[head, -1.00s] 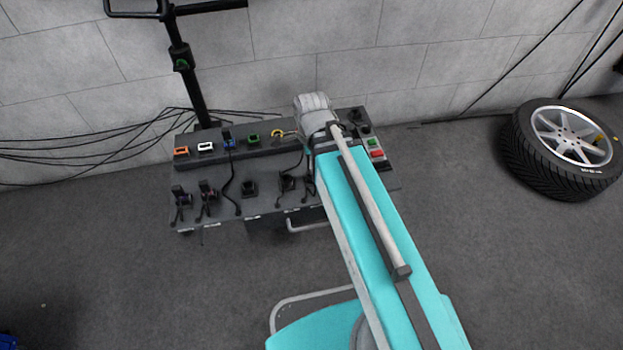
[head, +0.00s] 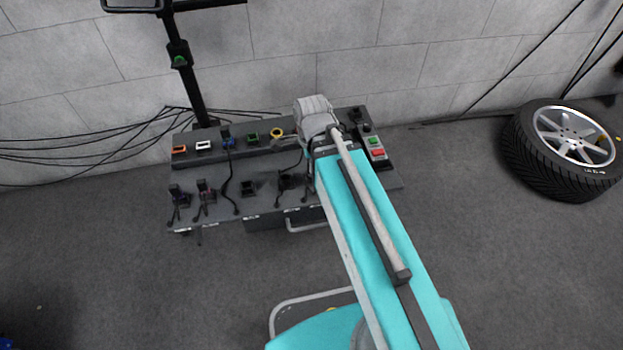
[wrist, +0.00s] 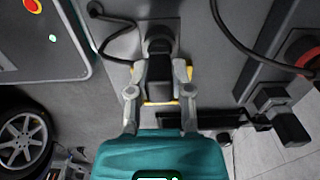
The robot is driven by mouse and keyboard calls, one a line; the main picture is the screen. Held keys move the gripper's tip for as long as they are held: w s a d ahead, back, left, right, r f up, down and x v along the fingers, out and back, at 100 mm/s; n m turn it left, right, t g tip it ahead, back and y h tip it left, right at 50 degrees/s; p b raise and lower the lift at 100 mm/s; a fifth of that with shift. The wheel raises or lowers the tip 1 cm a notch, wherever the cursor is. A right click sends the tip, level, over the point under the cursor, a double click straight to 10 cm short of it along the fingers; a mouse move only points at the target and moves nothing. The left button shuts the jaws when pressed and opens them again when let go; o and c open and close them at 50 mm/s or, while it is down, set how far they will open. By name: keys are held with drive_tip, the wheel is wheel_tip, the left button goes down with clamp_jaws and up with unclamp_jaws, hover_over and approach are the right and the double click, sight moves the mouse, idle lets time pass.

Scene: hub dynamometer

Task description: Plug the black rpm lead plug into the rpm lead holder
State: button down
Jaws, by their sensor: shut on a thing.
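In the wrist view a black plug (wrist: 159,78) sits between the two grey fingers of my gripper (wrist: 159,92), which are shut on its sides. Yellow edges show beside and below the plug, close around it; I cannot tell whether the plug is seated in that yellow-edged part or above it. In the head view my arm's end hides the gripper and plug. A yellow-ringed socket (head: 277,133) shows just left of it. An empty-looking black holder (head: 249,188) stands in the bench's front row; I cannot tell whether it is the rpm lead holder.
The grey bench (head: 270,205) carries orange (head: 180,149), white (head: 203,145), blue (head: 228,143) and green (head: 253,138) sockets behind. Black plugs with leads stand at front left (head: 205,188). A button box (head: 376,152) is at right. Loose cables (wrist: 115,30) lie near my gripper.

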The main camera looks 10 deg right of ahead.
drive_tip(key=shift+f, duration=0.3)
drive_tip(key=shift+c, duration=2.3)
unclamp_jaws()
drive_tip(key=shift+r, duration=0.15)
wheel_tip(320, 180, up, 7)
drive_tip(key=p, duration=0.6)
drive_tip(key=shift+p, duration=0.3)
drive_tip(key=w, duration=0.8)
drive_tip(key=w+a, duration=0.1)
drive_tip(key=a, duration=0.6)
drive_tip(key=shift+a+f, duration=0.25)
